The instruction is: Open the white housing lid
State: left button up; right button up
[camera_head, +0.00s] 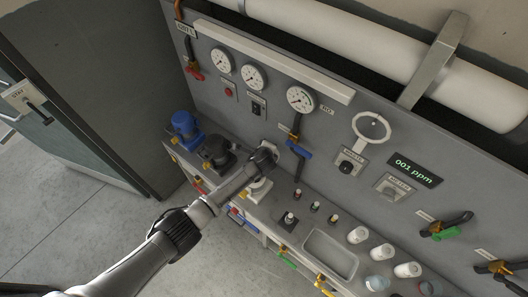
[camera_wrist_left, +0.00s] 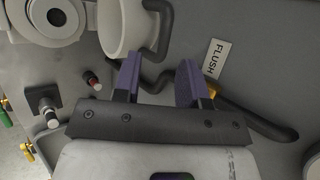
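My left gripper (camera_head: 267,153) reaches in from the lower left, close to the grey panel. Its two purple fingers (camera_wrist_left: 160,82) stand apart with nothing clamped between them. A white round, cup-like part with a dark curved handle (camera_wrist_left: 121,27) lies just beyond the fingertips in the wrist view, close to the left finger. It looks like the white housing lid, but I cannot be sure. A white ring-shaped part (camera_wrist_left: 42,24) sits left of it. In the head view, a white part (camera_head: 259,188) shows below the gripper, partly hidden by my arm. My right gripper is not in view.
A blue pump (camera_head: 184,125) and a dark one (camera_head: 215,150) stand left on the shelf. Gauges (camera_head: 300,99) and a blue-handled valve (camera_head: 299,149) are on the panel. A basin (camera_head: 330,254) and white cups are right.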

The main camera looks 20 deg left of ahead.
pick_arm(q)
jog(key=v, duration=0.7)
jog(key=shift+s+r, duration=0.15)
jog(key=shift+s, duration=0.1)
dwell(0.4)
